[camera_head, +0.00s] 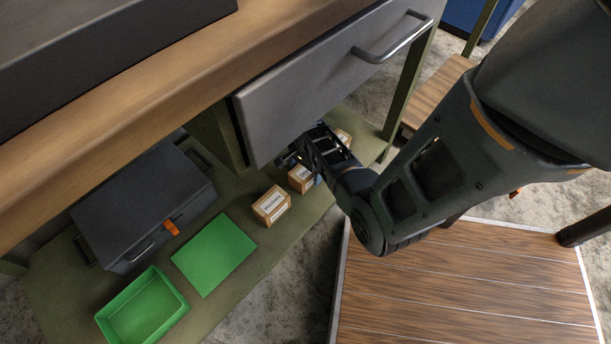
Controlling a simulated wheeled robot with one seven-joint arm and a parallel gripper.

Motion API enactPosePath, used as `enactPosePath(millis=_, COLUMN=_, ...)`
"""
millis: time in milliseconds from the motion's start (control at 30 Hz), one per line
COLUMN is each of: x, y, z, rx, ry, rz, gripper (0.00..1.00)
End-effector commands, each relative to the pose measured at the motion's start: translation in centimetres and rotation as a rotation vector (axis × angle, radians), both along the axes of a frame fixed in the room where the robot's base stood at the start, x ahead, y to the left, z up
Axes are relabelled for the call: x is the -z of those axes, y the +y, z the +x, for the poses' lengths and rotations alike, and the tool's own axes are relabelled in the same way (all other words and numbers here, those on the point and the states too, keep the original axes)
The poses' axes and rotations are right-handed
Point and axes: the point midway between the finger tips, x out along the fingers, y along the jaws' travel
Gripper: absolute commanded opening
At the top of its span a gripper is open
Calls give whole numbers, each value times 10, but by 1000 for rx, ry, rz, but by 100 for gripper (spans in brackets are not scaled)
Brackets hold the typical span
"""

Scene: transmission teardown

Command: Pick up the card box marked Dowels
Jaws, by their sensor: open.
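Three small brown card boxes stand on the green lower shelf, each seen at least in part. The nearest box (272,205) is in full view with a white label. A second box (300,179) is just behind it, partly covered by my arm. A third box (343,136) shows only in part beyond my gripper. The labels are too small to read, so I cannot tell which is marked Dowels. My gripper (293,157) is open, under the drawer and close above the second box. Its fingertips are partly hidden and hard to make out.
A grey drawer (310,80) with a bar handle (392,40) hangs above my gripper. On the lower shelf (60,300) are a dark toolbox (140,200), a green flat panel (214,253) and a green tray (181,309). A slatted wooden platform (470,290) lies at right.

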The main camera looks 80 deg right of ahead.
Motion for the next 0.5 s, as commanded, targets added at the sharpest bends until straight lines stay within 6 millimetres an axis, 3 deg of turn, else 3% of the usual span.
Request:
enactPosePath(millis=67, x=-1, y=0, z=0, rx=0, ry=0, rz=0, gripper=94)
enactPosePath(millis=500, x=-1, y=0, z=0, rx=0, ry=0, rz=0, gripper=52)
